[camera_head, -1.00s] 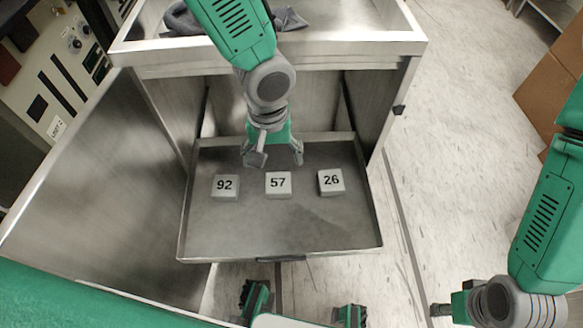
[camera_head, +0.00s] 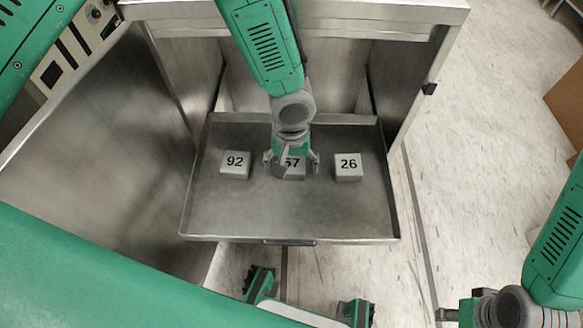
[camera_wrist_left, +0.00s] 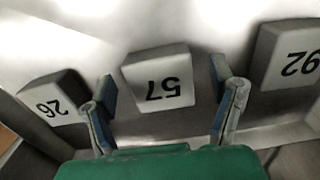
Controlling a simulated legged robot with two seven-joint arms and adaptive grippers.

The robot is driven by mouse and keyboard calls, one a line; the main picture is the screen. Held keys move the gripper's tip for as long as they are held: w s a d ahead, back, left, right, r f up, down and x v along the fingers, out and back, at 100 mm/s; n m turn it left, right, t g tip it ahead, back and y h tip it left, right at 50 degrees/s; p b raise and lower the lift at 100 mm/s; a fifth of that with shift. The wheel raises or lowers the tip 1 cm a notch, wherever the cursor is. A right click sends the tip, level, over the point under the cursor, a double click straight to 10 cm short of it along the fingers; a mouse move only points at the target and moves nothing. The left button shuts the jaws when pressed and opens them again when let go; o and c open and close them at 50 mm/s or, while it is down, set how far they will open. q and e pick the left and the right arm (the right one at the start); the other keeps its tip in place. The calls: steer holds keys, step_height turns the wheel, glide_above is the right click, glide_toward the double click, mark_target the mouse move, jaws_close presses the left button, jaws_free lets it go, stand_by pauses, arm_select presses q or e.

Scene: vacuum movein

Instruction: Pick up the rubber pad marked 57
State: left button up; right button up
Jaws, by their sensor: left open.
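The grey rubber pad marked 57 (camera_head: 296,172) lies in the middle of a metal drawer tray (camera_head: 290,215), partly hidden by my left gripper (camera_head: 291,162) in the head view. My left gripper is open above the pad, one finger towards each side of it. In the left wrist view, the pad (camera_wrist_left: 158,79) shows upside down between the two spread fingers (camera_wrist_left: 163,92), with a gap on both sides. My right gripper (camera_head: 448,314) is only partly in view at the bottom right, and its jaws cannot be made out.
The tray has raised rims and bare room in front. A metal cabinet (camera_head: 405,75) stands behind, and a metal panel (camera_head: 95,170) lies left.

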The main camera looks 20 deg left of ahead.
arm_select(q)
steer(key=shift+d+f, duration=0.15)
steer(key=shift+f, duration=0.2)
steer(key=c, duration=1.3)
